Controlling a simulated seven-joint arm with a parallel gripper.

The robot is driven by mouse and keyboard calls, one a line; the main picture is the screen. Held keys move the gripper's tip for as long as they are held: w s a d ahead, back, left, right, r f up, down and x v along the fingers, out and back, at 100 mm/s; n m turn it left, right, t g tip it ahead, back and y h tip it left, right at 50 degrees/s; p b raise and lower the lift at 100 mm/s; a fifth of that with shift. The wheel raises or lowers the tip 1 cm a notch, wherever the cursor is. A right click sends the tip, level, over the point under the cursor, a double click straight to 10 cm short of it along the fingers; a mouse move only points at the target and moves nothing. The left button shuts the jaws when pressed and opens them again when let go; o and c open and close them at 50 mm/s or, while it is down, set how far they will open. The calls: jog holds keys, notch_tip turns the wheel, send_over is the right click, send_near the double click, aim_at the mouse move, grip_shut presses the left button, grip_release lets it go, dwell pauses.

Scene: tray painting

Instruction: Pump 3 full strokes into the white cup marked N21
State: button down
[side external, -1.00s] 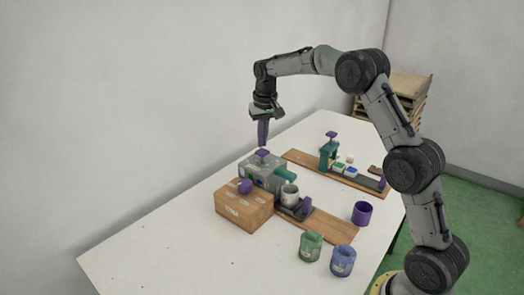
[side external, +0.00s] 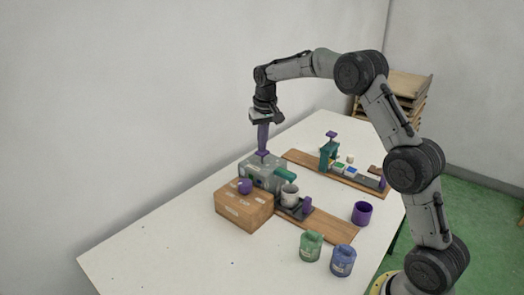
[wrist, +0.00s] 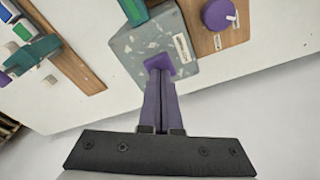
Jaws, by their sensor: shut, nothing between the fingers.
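A grey speckled dispenser box (side external: 252,172) stands on the table with a purple pump head (side external: 262,154) on top and a green spout (side external: 284,175) on its side. A white cup (side external: 289,199) stands upright below the spout on a dark stand; its marking is too small to read. My gripper (side external: 263,149) is shut and empty, pointing down, its purple fingertips at the pump head. In the wrist view the closed fingers (wrist: 160,80) meet the purple head (wrist: 160,64), partly covering it; the cup is out of that view.
A cardboard-brown box (side external: 243,208) with a purple knob stands close by the dispenser. A purple cup (side external: 362,213), a green jar (side external: 311,246) and a blue jar (side external: 342,260) stand nearer me. Another board (side external: 300,158) holds a green press behind. The left table is clear.

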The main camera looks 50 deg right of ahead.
jog(key=shift+f, duration=1.65)
jog(key=shift+r, duration=2.35)
jog(key=shift+f, duration=0.45)
